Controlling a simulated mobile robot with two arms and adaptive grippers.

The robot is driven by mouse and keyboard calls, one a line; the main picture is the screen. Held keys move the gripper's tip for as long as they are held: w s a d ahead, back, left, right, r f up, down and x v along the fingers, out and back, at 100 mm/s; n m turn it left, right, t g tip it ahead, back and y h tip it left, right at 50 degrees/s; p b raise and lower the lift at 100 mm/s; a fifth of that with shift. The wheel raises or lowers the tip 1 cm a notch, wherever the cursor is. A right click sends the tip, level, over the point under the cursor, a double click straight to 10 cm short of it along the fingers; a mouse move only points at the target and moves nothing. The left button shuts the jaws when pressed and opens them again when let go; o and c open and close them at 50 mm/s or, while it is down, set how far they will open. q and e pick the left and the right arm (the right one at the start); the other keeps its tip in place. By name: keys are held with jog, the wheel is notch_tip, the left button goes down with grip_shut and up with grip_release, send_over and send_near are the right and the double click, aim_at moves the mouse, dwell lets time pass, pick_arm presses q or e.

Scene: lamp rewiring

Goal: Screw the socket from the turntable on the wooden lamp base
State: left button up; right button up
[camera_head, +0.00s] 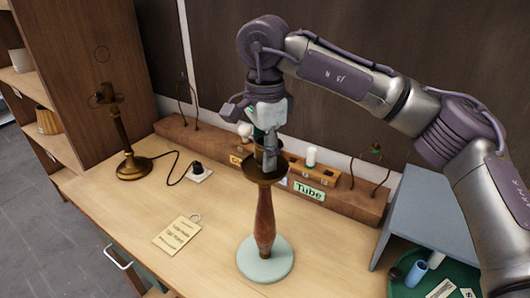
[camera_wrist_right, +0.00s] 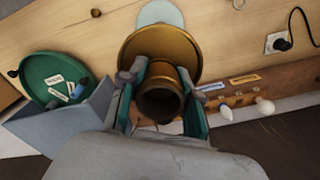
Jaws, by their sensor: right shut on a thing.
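The wooden lamp base (camera_head: 265,218) stands upright on a pale round foot (camera_head: 265,262) at the middle of the bench. A brass dish (camera_head: 252,171) sits at its top. My right gripper (camera_head: 268,150) points straight down over the lamp base. In the wrist view its two fingers (camera_wrist_right: 160,90) are shut on the brass socket (camera_wrist_right: 160,103), one on each side. The socket's dark open end faces the camera, and the brass dish (camera_wrist_right: 135,50) lies beyond it. Whether the socket touches the lamp base is hidden. My left gripper is not in view.
A brass lamp (camera_head: 130,165) with a cord to a plug (camera_head: 197,168) stands at the left. A tag (camera_head: 177,235) lies on the bench. A wooden rack (camera_head: 340,195) with bulbs runs along the back. A green tray (camera_head: 435,275) and a grey box (camera_head: 425,215) are at the right.

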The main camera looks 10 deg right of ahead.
jog(key=shift+c, duration=1.2)
jog(key=m+b, duration=0.1)
jog(key=m, duration=0.3)
jog(key=shift+f, duration=0.1)
jog(key=m+b, duration=0.1)
jog(key=m, duration=0.1)
jog(key=shift+m, duration=1.1)
jog(key=m+b, duration=0.1)
jog(key=m, duration=0.2)
jog(key=m+b, duration=0.1)
jog(key=m, duration=0.2)
jog(key=shift+m, duration=1)
